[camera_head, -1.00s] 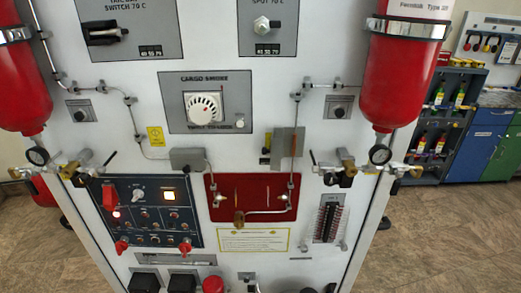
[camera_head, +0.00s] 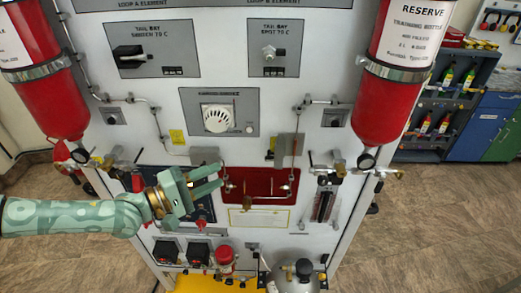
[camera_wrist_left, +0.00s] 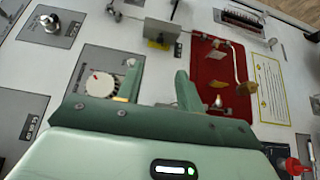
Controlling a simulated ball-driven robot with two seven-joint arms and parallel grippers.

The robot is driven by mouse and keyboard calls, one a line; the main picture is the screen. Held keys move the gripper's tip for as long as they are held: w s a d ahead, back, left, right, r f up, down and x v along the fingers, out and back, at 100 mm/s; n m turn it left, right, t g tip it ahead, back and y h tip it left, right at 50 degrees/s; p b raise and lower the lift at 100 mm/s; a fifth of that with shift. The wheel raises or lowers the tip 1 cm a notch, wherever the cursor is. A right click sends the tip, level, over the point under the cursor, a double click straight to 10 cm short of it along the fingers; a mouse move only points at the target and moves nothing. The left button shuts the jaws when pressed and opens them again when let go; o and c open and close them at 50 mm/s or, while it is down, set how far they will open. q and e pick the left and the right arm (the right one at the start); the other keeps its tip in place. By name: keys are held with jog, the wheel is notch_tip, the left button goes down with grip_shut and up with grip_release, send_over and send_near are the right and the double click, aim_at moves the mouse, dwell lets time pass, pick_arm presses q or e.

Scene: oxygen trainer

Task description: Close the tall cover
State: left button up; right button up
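I cannot tell for sure which part is the tall cover. A tall grey plate (camera_head: 287,146) stands upright at the upper right of the red panel (camera_head: 262,182). A narrow red flap (camera_head: 138,182) stands at the left of the dark blue switch panel. My left gripper (camera_head: 219,176) is in front of the blue panel, fingers pointing right, open and empty. Its fingers (camera_wrist_left: 158,72) show apart in the left wrist view. The gripper hides most of the blue panel.
Red bottles hang left (camera_head: 45,95) and right (camera_head: 385,105) of the white front. Thin pipes and brass valves stick out near them. A round white dial (camera_head: 218,118) is above the red panel. A grey cylinder (camera_head: 298,275) stands at the bottom, beside something yellow (camera_head: 205,284).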

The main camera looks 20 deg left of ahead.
aim_at(276, 151)
pick_arm(q)
jog(key=p+x, duration=0.2)
jog(key=x, duration=1.2)
jog(key=shift+a+p, duration=0.1)
jog(key=shift+p, duration=0.25)
grip_shut()
